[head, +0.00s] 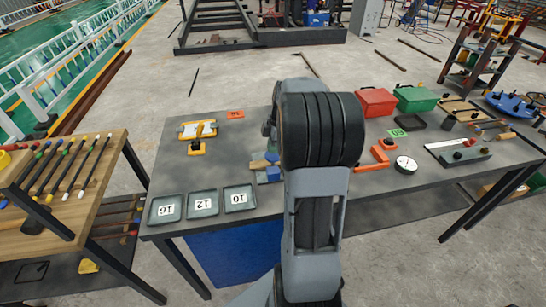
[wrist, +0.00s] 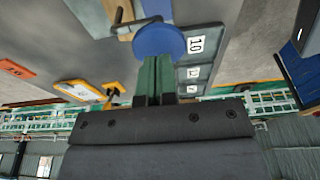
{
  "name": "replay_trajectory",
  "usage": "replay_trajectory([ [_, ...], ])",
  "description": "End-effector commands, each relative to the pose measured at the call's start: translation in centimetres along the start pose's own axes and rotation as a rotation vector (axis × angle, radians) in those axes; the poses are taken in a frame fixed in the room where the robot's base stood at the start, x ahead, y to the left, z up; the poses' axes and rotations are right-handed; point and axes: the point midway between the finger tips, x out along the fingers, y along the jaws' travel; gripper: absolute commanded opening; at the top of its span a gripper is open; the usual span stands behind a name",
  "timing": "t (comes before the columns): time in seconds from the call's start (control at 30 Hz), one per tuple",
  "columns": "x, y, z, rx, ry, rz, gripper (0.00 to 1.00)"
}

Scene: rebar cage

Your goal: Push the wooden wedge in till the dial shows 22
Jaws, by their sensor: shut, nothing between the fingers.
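A small tan wooden piece (head: 259,165), which looks like the wedge, lies by a blue block (head: 270,176) on the grey table, just left of my arm. A tan piece also shows at the top of the wrist view (wrist: 112,10), beside a black handle. A white round dial (head: 405,164) lies on the table right of my arm; its reading is too small to tell. My gripper (wrist: 156,62) has its green fingers together, holding nothing, with a blue round part (wrist: 158,40) just past the tips. I cannot tell whether they touch it. The arm hides the gripper in the head view.
Trays marked 16 (head: 165,209), 12 (head: 203,204) and 10 (head: 240,198) stand at the table's front left. An orange clamp-like part (head: 372,160) lies near the dial. Red (head: 375,102) and green (head: 415,98) boxes stand at the back. A yellow-framed fixture (head: 197,130) lies back left.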

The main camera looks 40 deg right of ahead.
Motion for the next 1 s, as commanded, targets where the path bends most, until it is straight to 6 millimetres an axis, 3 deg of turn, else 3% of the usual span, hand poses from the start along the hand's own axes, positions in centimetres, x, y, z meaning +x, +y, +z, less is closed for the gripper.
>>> replay_trajectory([
  [1.0, 1.2, -0.1, 0.2, 0.001, 0.0, -0.003, 0.0],
])
